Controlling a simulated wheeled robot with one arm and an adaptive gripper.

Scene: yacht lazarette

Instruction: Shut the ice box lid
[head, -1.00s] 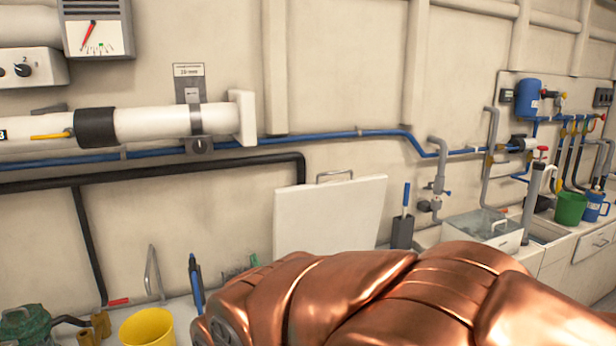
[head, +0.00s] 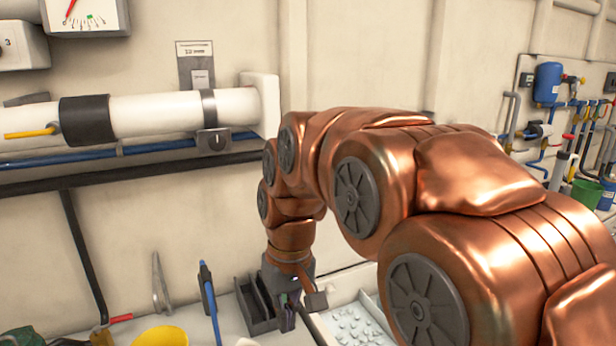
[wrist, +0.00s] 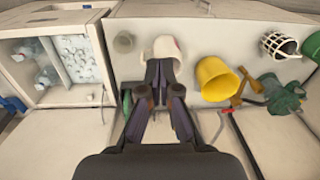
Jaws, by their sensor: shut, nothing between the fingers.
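The ice box (head: 352,334) is open in the head view, with pale ice in it, just right of my gripper (head: 296,311). In the wrist view the open ice box (wrist: 103,72) is at the left, with ice and bottles inside. Its lid is not clearly visible now; in the head view my arm covers the place where it stood upright. My gripper (wrist: 158,88) is shut and empty, beside the box over the counter. Its tips overlap a white cup (wrist: 161,50) in the wrist view; I cannot tell if they touch.
A yellow bucket (wrist: 216,79), a green object (wrist: 283,95) and a dark basket (wrist: 280,43) stand on the counter, right in the wrist view. In the head view a dark tray (head: 256,309) is beside my gripper. A white pipe (head: 150,119) runs along the wall above.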

